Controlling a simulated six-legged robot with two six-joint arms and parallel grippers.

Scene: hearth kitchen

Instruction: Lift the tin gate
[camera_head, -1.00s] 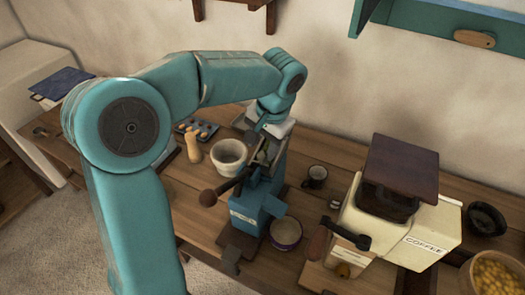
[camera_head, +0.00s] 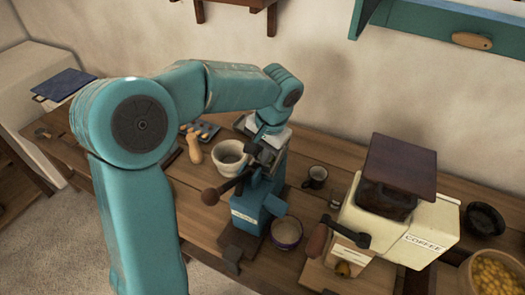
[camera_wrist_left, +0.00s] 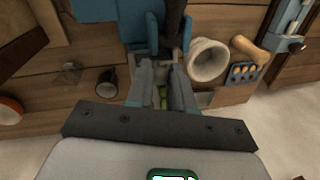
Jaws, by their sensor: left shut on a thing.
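A blue hand-cranked machine (camera_head: 250,207) with a pale label and a dark crank knob stands on the wooden counter. My left gripper (camera_head: 264,150) is at its top, pointing down. In the left wrist view the jaws (camera_wrist_left: 159,64) are close together beside the blue body (camera_wrist_left: 138,28). They are shut on a small part there, which I take to be the tin gate; the fingers hide most of it. Some green bits show between the fingers. My right gripper is not in view.
A white bowl (camera_head: 229,157) stands close left of the machine, with a wooden pestle-like piece (camera_head: 194,147) beyond. A bowl (camera_head: 286,232) is at its right foot.

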